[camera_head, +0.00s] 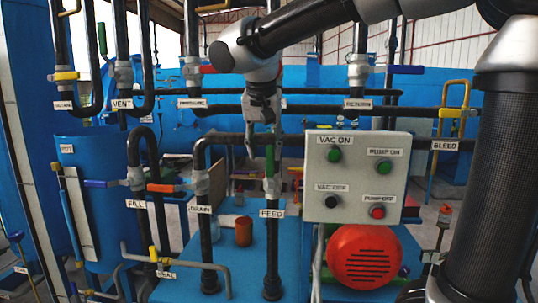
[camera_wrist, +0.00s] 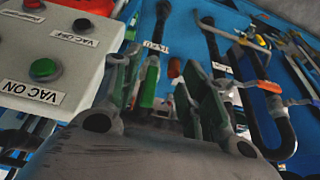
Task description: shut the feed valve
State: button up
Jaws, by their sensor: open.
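The feed valve's green handle (camera_head: 270,158) stands upright, in line with its dark vertical pipe, above the FEED label (camera_head: 271,213) in the head view. My gripper (camera_head: 264,146) is open and points down at the handle's upper end. In the wrist view, the green handle (camera_wrist: 149,82) lies between the two spread fingers of my gripper (camera_wrist: 163,88), nearer the left finger. The inverted feed label (camera_wrist: 157,47) shows beyond it. I cannot tell whether a finger touches the handle. The valve body (camera_head: 271,187) is below the fingertips.
A grey control box (camera_head: 355,205) with several buttons stands close on the right. A horizontal black pipe (camera_head: 230,139) runs behind my gripper. A red round motor cover (camera_head: 364,257) sits below the box.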

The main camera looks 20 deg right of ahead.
aim_at(270, 148)
jog(key=w+d, duration=0.1)
jog(key=w, duration=0.1)
jog(key=w+d, duration=0.1)
jog(key=w, duration=0.2)
jog(key=w+d, duration=0.1)
jog(key=w, duration=0.1)
jog(key=shift+w+d, duration=0.15)
jog(key=shift+w, duration=0.25)
jog(key=shift+x, duration=2.45)
jog(key=shift+s, duration=0.1)
grip_shut()
